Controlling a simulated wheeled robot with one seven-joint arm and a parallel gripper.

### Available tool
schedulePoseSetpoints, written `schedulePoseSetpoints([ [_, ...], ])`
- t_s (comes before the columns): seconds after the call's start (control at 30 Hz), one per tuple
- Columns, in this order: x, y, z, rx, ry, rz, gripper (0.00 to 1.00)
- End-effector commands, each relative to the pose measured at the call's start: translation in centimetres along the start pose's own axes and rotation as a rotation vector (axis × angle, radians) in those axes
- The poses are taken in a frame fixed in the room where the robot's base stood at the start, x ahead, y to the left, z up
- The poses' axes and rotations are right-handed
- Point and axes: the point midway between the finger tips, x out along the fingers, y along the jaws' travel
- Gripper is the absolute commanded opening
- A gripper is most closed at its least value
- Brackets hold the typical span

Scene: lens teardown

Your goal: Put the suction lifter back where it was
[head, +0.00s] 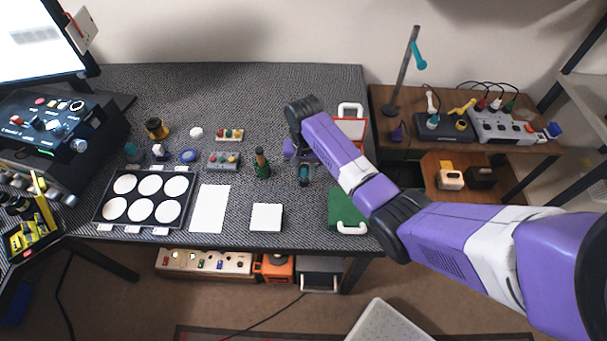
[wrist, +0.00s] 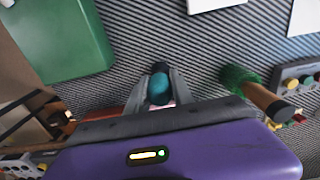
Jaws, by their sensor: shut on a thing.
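My gripper (head: 303,172) is over the right part of the grey table mat, pointing down. It is shut on a small teal and dark piece, which I take to be the suction lifter (head: 304,180). In the wrist view the lifter (wrist: 158,88) shows a teal body with a darker rounded end, held between the fingers (wrist: 160,95). Its lower end is hidden, so I cannot tell whether it touches the mat. A green bottle-like tool with a brown top (head: 262,164) stands just left of my gripper; it also shows in the wrist view (wrist: 240,78).
A green tray (head: 343,208) lies right of my gripper, and a red-edged tray (head: 351,128) is partly behind my arm. A white square (head: 266,217), a white sheet (head: 209,208) and a black tray with white discs (head: 100,212) lie left. The mat's back middle (head: 280,90) is clear.

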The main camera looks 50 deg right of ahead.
Motion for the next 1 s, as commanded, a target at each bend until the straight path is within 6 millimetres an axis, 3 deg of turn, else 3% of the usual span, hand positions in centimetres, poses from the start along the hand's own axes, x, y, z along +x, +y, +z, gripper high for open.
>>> schedulePoseSetpoints([
  [0.03,1.43,0.07,0.12,0.001,0.000,0.000,0.00],
  [0.1,1.93,0.10,0.22,0.002,0.000,0.000,0.00],
  [0.53,2.13,0.05,0.27,0.001,0.000,-0.001,0.00],
  [0.57,2.08,0.05,0.27,0.001,0.000,-0.001,0.32],
  [0.67,2.05,0.05,0.27,0.001,0.000,-0.001,0.50],
  [1.0,1.83,0.07,0.25,0.001,0.000,-0.001,0.50],
])
